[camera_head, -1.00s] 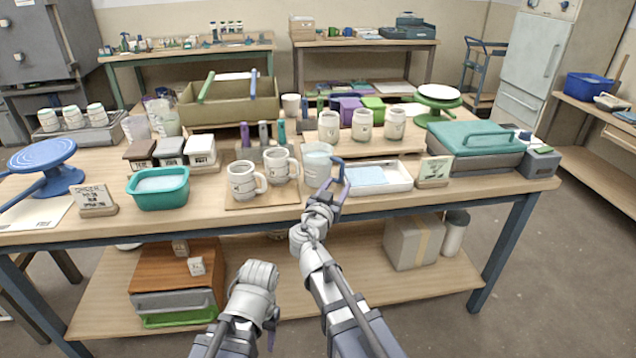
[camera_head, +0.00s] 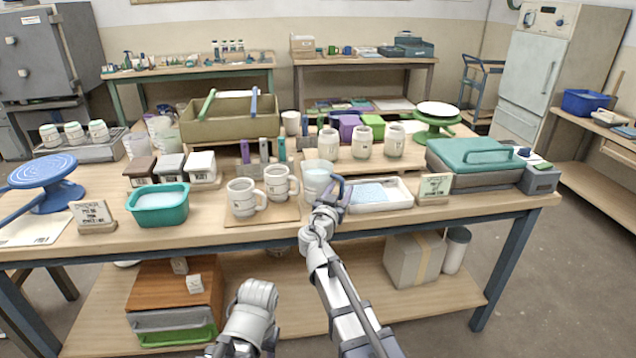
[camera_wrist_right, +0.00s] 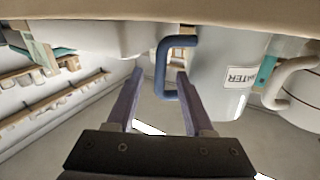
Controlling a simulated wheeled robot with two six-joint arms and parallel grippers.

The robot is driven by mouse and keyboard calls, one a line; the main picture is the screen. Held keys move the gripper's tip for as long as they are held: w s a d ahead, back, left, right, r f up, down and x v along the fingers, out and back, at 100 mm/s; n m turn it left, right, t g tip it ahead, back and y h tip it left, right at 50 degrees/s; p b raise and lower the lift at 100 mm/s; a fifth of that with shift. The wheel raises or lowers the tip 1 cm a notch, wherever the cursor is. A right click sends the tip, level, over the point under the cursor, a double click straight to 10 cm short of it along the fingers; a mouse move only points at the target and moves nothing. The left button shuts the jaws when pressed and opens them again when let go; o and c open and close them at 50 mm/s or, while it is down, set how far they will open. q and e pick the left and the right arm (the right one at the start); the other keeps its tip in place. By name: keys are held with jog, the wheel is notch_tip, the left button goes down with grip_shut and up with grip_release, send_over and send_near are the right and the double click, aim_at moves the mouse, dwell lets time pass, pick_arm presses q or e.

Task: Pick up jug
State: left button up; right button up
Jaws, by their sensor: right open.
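The jug (camera_head: 317,176) is pale and translucent, standing upright near the front edge of the table. In the right wrist view the jug (camera_wrist_right: 222,85) shows a WATER label and a blue handle (camera_wrist_right: 161,65). My right gripper (camera_head: 334,196) is at the handle side of the jug in the head view. In the wrist view its two purple fingers (camera_wrist_right: 160,77) are apart, with the handle between their tips and a gap on the right. The fingers partly hide the handle in the head view. My left gripper (camera_head: 256,300) is low in front of the table, its fingers not clear.
Two mugs (camera_head: 244,198) on a board stand left of the jug. A white tray (camera_head: 390,206) lies close on its right, beside a small sign (camera_head: 434,187). Three labelled cups (camera_head: 362,142) stand behind. A teal tub (camera_head: 158,207) is further left.

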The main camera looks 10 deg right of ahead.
jog(key=shift+x, duration=1)
grip_shut()
dwell(0.6)
